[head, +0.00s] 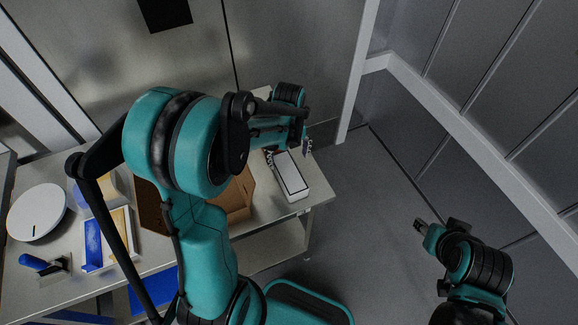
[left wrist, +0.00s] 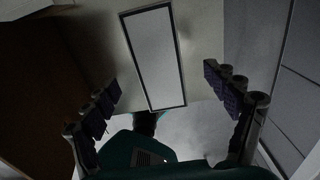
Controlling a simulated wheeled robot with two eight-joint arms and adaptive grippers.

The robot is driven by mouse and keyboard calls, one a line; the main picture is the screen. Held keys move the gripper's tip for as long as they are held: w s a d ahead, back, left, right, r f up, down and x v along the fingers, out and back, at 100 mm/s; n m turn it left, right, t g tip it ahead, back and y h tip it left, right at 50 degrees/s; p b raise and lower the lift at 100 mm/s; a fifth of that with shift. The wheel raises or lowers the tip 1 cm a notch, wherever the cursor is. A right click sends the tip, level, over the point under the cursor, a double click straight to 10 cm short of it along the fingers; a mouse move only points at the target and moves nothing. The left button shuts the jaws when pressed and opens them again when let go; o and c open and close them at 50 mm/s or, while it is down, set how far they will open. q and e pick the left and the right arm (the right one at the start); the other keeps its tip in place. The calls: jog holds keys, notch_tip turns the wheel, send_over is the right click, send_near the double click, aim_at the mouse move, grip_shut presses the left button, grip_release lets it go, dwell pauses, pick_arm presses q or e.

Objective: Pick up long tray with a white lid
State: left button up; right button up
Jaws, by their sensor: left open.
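The long tray with a white lid (head: 291,178) lies near the right end of the table, its white top edged in black. It also shows in the left wrist view (left wrist: 153,57), top centre. My left gripper (head: 290,152) is over the tray's far end, with its fingers apart on either side. In the left wrist view the gripper (left wrist: 168,98) is open and empty, with the tray between and beyond its dark fingers. Contact is not visible. My right gripper (head: 437,231) is away from the table at the right, too small to tell whether open.
A brown box (head: 238,197) stands just left of the tray on the table (head: 255,222). Further left are a white round object (head: 37,212), a blue-and-white box (head: 93,243) and a blue-handled tool (head: 36,263). Open floor lies right of the table; walls stand behind.

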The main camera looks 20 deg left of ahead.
aim_at(289, 172)
pick_arm(q)
jog(key=f, duration=0.2)
jog(key=f+b, duration=0.1)
jog(key=f, duration=0.1)
jog(key=s+f+b, duration=0.1)
jog(key=f, duration=0.2)
jog(key=shift+d, duration=0.2)
jog(key=shift+r, duration=0.1)
jog(key=c, duration=1.4)
